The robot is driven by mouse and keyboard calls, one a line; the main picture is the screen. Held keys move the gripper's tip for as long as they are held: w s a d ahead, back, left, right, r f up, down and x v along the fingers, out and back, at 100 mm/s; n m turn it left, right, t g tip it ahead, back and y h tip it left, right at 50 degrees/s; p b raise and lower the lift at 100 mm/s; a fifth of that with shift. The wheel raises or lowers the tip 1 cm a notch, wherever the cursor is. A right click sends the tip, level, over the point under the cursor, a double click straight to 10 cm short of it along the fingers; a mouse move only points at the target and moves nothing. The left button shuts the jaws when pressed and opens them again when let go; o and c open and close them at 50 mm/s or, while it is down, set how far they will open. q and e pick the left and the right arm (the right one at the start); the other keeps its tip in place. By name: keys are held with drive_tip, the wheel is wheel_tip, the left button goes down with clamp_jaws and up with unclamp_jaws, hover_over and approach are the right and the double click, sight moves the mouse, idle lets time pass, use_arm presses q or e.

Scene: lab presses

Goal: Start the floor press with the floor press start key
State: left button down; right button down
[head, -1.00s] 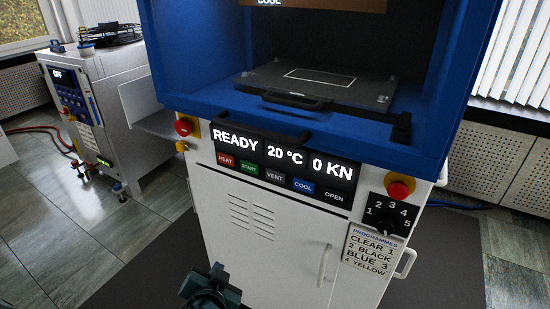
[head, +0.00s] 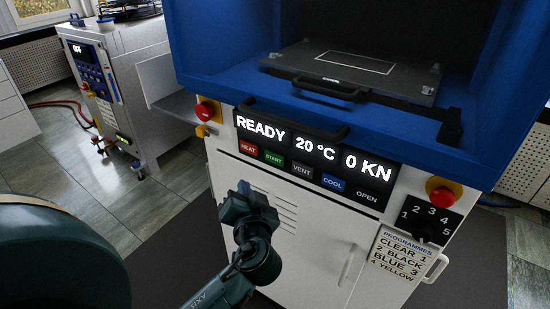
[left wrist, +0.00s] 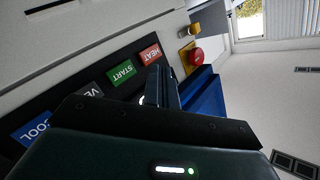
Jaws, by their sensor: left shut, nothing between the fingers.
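The floor press (head: 230,170) is a white cabinet with a blue upper frame; its display (head: 290,143) reads READY, 20 °C and 0 KN. The green START key (head: 274,161) sits in the row below, between the red HEAT key (head: 248,149) and the grey VENT key (head: 302,172). My left gripper (head: 243,188) is shut and empty, in front of the cabinet and below the keys in the head view. In the left wrist view the closed fingers (left wrist: 160,86) show near the START key (left wrist: 122,71) and HEAT key (left wrist: 150,54); no contact is visible. My right gripper is not in view.
Red stop buttons (head: 205,110) and (head: 440,195) flank the panel. A black handle (head: 295,120) juts out above the display. A programme knob (head: 425,234) is at the right. A smaller machine (head: 110,95) reading OFF stands at the left.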

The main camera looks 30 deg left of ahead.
use_arm(q)
drive_tip(key=b, duration=0.1)
approach(266, 157)
drive_tip(key=w+a, duration=0.2)
drive_tip(key=a, duration=0.2)
drive_tip(key=shift+w+d+f, duration=0.3)
drive_tip(key=shift+w+f, duration=0.05)
drive_tip(key=shift+w, duration=0.15)
drive_tip(key=shift+w+b, duration=0.1)
drive_tip(key=shift+b, duration=0.2)
idle(1.4)
drive_tip(key=shift+w, duration=0.3)
